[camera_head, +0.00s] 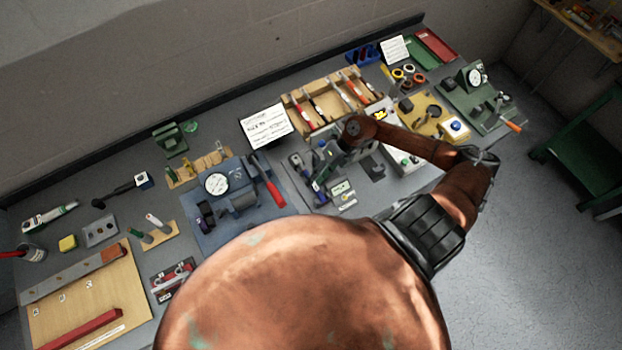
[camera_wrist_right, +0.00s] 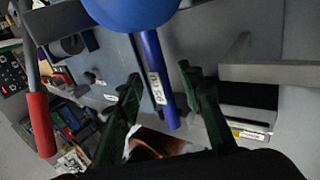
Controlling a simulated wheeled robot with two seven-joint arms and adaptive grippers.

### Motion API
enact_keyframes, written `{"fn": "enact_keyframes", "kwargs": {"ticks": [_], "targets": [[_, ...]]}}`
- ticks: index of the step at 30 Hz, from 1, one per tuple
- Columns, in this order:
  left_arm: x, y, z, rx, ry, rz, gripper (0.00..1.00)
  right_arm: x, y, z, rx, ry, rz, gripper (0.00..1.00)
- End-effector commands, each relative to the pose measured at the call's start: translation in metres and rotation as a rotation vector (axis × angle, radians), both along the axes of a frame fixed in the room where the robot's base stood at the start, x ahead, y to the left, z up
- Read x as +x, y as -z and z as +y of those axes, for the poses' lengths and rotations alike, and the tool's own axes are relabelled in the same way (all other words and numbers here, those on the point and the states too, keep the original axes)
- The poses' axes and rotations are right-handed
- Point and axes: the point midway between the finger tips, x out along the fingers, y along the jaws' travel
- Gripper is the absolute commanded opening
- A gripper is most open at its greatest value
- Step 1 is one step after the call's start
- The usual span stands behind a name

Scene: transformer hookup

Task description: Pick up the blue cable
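The blue cable (camera_wrist_right: 153,70) shows in the right wrist view as a blue rod-like piece with a white label and a large rounded blue part at its top. The two dark green fingers of my right gripper (camera_wrist_right: 161,84) stand on either side of it, with a visible gap, so the gripper is open. In the head view my right gripper (camera_head: 322,165) is over the middle of the bench, small and partly hidden by the wrist. I cannot make out the cable clearly there. My left gripper is not in view.
A red-handled tool (camera_wrist_right: 39,115) lies left of the cable. A grey bar (camera_wrist_right: 265,73) is at the right. In the head view a blue mat with a round dial (camera_head: 216,184) is left of the gripper, and a wooden rack (camera_head: 293,113) stands behind. The bench is crowded.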

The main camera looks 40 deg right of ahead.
Motion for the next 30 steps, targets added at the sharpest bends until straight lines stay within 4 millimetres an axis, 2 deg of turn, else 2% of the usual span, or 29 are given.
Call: {"fn": "enact_keyframes", "kwargs": {"ticks": [6,21,30], "targets": [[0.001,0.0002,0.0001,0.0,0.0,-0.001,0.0,-0.0006,0.0012,-0.0001,0.0,0.001,0.001,0.35],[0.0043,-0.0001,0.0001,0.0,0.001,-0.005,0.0,-0.0006,0.0008,-0.0001,0.001,0.001,0.0,0.0],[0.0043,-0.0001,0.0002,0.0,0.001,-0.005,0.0,-0.0006,0.0008,-0.0001,0.001,0.001,0.0,0.0]]}}
